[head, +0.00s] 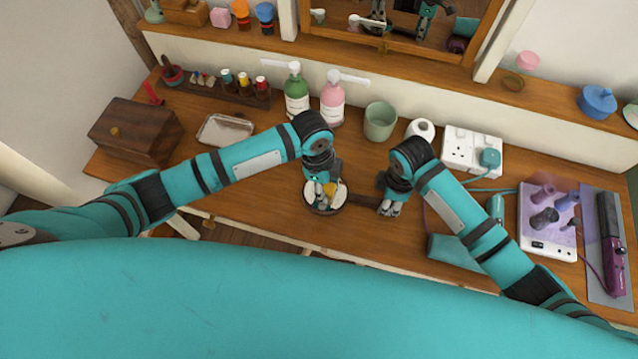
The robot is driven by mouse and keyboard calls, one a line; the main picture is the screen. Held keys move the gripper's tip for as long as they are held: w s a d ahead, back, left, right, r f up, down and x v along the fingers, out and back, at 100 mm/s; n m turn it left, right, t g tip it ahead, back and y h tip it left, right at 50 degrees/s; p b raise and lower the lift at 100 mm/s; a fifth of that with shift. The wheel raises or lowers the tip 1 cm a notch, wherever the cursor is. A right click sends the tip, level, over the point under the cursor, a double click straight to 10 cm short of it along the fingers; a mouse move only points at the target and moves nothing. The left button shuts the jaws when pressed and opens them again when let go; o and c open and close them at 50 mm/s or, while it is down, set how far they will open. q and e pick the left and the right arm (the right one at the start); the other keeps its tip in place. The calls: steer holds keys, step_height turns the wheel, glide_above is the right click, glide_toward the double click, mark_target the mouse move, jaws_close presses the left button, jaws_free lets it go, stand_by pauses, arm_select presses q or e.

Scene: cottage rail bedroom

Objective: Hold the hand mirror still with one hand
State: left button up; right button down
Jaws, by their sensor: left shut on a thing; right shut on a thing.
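The hand mirror (340,200) lies near the middle of the wooden table, close to its front edge. It has a round pale face, a dark rim and a dark handle (362,200) pointing right. My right gripper (390,209) is shut on the handle's right end and hides it. My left gripper (321,193) is over the mirror's face, shut on a small yellow thing (330,189). Its fingers hide part of the face. I cannot tell whether the yellow thing touches the glass.
Behind stand green (296,92) and pink (332,100) pump bottles, a green cup (380,121) and a white socket block (472,152). A metal tray (225,130) and wooden box (135,131) are left. A white case (548,222) and purple styling tool (612,245) are right.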

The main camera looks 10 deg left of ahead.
mark_target(340, 195)
arm_select(q)
steer(key=shift+d+f, duration=0.1)
steer(key=shift+d, duration=1.7)
steer(key=shift+a, duration=3.65)
steer(key=shift+w, duration=0.25)
steer(key=shift+d, duration=0.4)
steer(key=shift+d+f, duration=0.1)
steer(key=shift+d, duration=3.1)
steer(key=shift+s, duration=0.1)
steer(key=shift+a, duration=0.1)
